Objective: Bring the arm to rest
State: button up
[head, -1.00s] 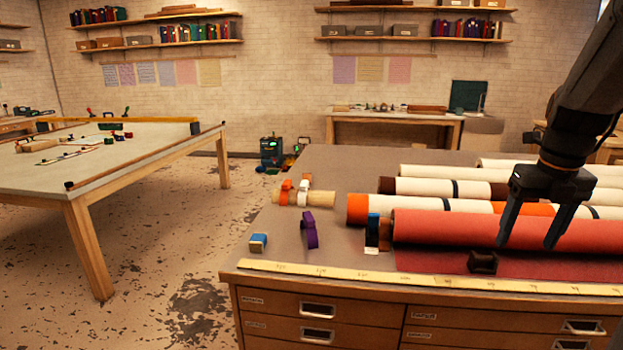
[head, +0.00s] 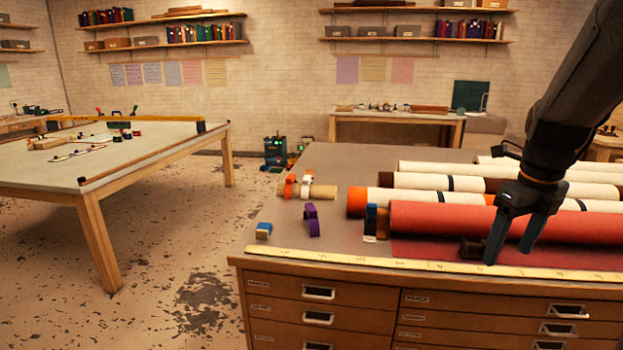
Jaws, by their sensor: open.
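My gripper (head: 510,256) hangs from the arm at the right, fingers pointing down and apart, with nothing seen between them. It overlaps the front of the red roll (head: 440,222) and the red sheet (head: 425,250) before it. A small dark brown block (head: 472,250) lies just left of the left fingertip. I cannot tell whether the fingers touch the roll or the sheet.
White, brown and orange-banded rolls (head: 420,167) lie behind the red one. Several colored straps and a blue item (head: 264,231) stand at the table's left. A yellow ruler (head: 330,258) runs along the front edge. Another table (head: 100,160) stands at left.

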jog(key=s+a+f+n, duration=0.2)
jog(key=a+f+n, duration=0.2)
jog(key=a+n, duration=0.4)
jog(key=s+a+f+n, duration=0.3)
jog(key=a+n, duration=0.5)
jog(key=n, duration=0.6)
jog(key=s+a+f+n, duration=0.3)
jog(key=a+f+n, duration=0.2)
jog(key=n, duration=0.6)
jog(key=a, duration=0.2)
jog(key=shift+a+f+n+g, duration=0.3)
jog(key=shift+a+f+g, duration=0.1)
